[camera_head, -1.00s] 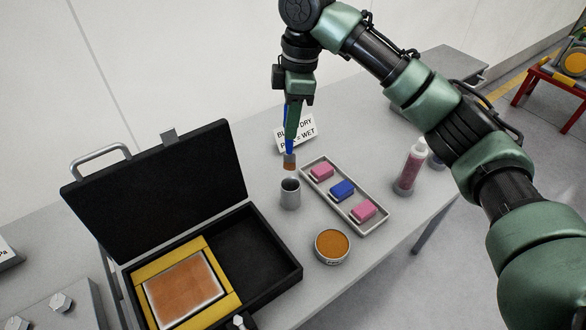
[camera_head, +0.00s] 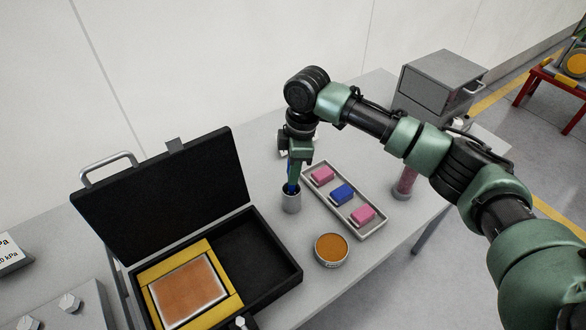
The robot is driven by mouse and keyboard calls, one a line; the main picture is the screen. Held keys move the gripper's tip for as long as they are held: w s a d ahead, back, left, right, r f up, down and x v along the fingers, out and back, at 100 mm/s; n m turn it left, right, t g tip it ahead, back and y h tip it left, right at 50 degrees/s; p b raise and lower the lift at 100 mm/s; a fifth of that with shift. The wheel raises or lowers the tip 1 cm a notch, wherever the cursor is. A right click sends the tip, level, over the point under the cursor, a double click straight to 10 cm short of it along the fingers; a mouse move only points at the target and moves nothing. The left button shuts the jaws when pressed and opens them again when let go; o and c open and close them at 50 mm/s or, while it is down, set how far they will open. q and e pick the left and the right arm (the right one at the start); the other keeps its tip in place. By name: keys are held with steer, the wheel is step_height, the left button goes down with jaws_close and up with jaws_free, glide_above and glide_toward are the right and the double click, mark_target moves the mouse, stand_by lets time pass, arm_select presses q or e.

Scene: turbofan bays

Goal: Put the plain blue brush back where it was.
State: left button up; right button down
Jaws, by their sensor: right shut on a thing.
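My left gripper is not in view.
A round tin of orange-brown stuff (camera_head: 331,248) stands in front. An open black case (camera_head: 285,254) is at left.

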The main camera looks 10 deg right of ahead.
steer(key=c, duration=1.3)
jaws_free()
steer(key=shift+f, duration=0.1)
steer(key=shift+c, duration=0.2)
step_height(320, 180, up, 12)
steer(key=d+b, duration=0.1)
steer(key=b, duration=0.2)
steer(key=shift+d, duration=0.2)
steer(key=shift+s, duration=0.1)
